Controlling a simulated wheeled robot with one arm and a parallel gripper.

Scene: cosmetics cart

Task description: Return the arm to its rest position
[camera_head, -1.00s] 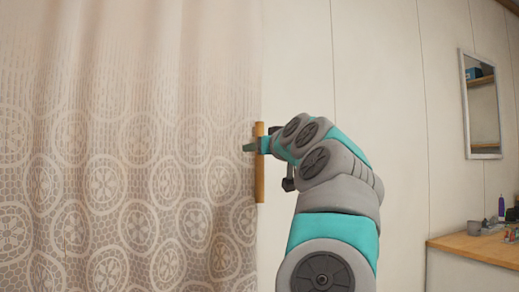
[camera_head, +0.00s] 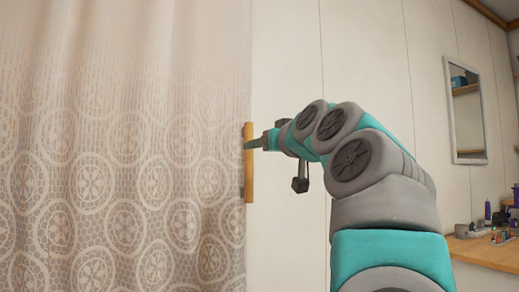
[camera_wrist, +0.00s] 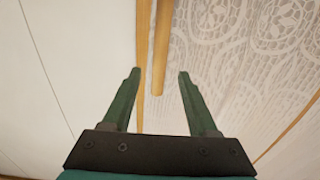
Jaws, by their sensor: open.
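My gripper (camera_head: 251,144) is at the end of my raised arm, beside a vertical wooden bar (camera_head: 248,185) at the curtain's right edge. In the wrist view, my gripper (camera_wrist: 157,76) has its two green fingers spread apart with nothing clamped between them. The wooden bar (camera_wrist: 161,45) shows beyond and between the fingertips there; I cannot tell the exact gap in depth.
A patterned lace curtain (camera_head: 120,150) fills the left side. A pale panelled wall (camera_head: 290,60) stands behind my arm. At the right are a mirror (camera_head: 467,110) and a wooden counter (camera_head: 490,252) with small cosmetic items.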

